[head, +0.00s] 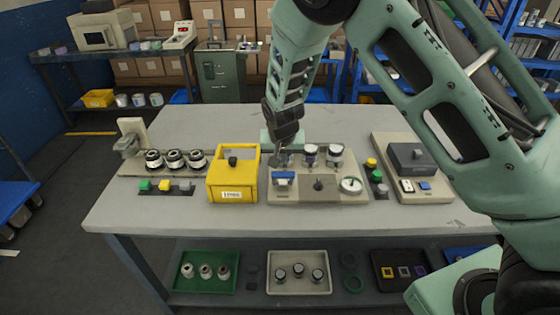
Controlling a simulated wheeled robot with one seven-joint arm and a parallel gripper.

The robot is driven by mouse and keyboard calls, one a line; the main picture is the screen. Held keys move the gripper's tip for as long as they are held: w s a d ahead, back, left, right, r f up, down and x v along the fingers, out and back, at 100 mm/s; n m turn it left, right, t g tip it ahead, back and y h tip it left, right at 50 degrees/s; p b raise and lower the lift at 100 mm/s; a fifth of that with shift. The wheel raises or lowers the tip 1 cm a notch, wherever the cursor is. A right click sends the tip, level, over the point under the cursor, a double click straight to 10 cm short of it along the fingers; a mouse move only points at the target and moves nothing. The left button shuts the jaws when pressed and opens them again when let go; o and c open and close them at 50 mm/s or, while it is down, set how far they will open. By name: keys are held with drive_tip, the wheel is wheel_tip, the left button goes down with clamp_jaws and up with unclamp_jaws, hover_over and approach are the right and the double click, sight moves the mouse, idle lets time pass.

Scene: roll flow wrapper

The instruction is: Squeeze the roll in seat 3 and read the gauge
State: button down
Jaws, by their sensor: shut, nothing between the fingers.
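My gripper (283,154) points down over the back left of the beige middle panel (345,170), shut, with its tips close to the leftmost roll position there. I cannot tell whether it touches anything. Two dark-and-white rolls stand upright to its right, one in the middle (310,156) and one at the right (335,154). The leftmost position is mostly hidden by the gripper. A round white gauge (351,185) sits at the panel's front right; its reading is too small to make out. Seat numbers are not legible, so I cannot tell which is seat 3.
Left of the panel stands a yellow box (233,177). Further left are three upright rolls (175,160) on a beige strip and coloured buttons (165,186). A grey-lidded device (411,160) stands at the right. The table's front strip (270,218) is clear.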

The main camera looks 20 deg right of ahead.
drive_tip(key=s+a+r+b, duration=0.1)
drive_tip(key=s+r+b, duration=0.1)
drive_tip(key=s+r, duration=0.3)
drive_tip(key=v, duration=0.2)
drive_tip(key=shift+a+r, duration=0.2)
drive_tip(key=shift+r, duration=0.15)
drive_tip(key=shift+s, duration=0.15)
drive_tip(key=s+a+r+n+g, duration=0.1)
drive_tip(key=s+r+n, duration=0.1)
drive_tip(key=s, duration=0.8)
drive_tip(key=s+a+r+n+g+y, duration=0.1)
drive_tip(key=s+n, duration=0.4)
drive_tip(key=s, duration=0.5)
drive_tip(key=s+a+r+n+g, duration=0.1)
drive_tip(key=s+r+n, duration=0.3)
drive_tip(key=s, duration=0.6)
drive_tip(key=shift+s+a+r+g+y, duration=0.15)
drive_tip(key=shift+s+a+g+y, duration=0.25)
drive_tip(key=shift+a, duration=0.4)
drive_tip(key=shift+w, duration=0.1)
